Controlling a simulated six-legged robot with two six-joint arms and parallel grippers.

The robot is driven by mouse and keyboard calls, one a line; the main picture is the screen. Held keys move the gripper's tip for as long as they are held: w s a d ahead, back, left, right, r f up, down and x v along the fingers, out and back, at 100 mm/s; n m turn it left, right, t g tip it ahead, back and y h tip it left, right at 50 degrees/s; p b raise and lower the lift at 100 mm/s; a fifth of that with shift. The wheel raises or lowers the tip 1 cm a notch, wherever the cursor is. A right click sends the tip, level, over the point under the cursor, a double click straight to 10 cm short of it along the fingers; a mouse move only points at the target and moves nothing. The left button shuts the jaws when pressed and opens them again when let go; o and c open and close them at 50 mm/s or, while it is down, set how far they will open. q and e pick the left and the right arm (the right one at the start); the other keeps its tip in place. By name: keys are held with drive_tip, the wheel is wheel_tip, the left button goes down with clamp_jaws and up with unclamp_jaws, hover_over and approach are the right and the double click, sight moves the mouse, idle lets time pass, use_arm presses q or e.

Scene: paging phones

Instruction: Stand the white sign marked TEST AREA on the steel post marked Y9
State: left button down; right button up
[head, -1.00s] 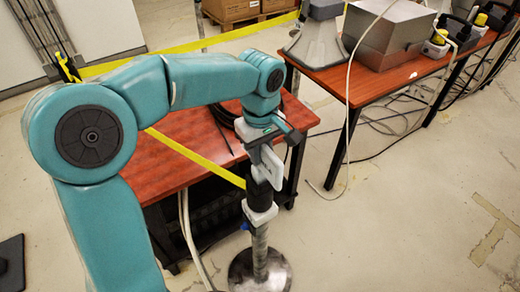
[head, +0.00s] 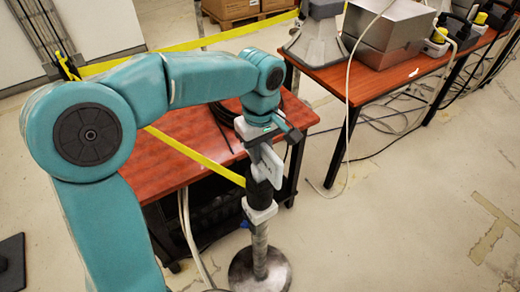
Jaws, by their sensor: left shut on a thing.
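The white sign (head: 270,166) shows nearly edge-on in the head view, and its lettering cannot be read. My left gripper (head: 264,147) is shut on it, above the top of the steel post (head: 260,240). The post stands upright on a round steel base (head: 259,273), with a black upper part (head: 258,193) and a white collar. The sign's lower edge overlaps the black top in the picture; I cannot tell if they touch. No Y9 mark is readable. My right gripper is not in view.
A yellow tape (head: 195,155) runs to the post top, close by the sign. A red-brown table (head: 160,170) stands just behind the post. A second table (head: 350,83) with a metal box (head: 389,38) stands at the back right. The floor at right is clear.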

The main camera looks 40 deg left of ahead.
use_arm(q)
drive_tip(key=shift+f+b, duration=0.4)
drive_tip(key=shift+f, duration=0.15)
idle(0.4)
drive_tip(key=c, duration=1.3)
unclamp_jaws()
wheel_tip(320, 180, up, 11)
drive_tip(key=p, duration=0.9)
drive_tip(key=shift+p, duration=0.3)
drive_tip(key=shift+a, duration=0.1)
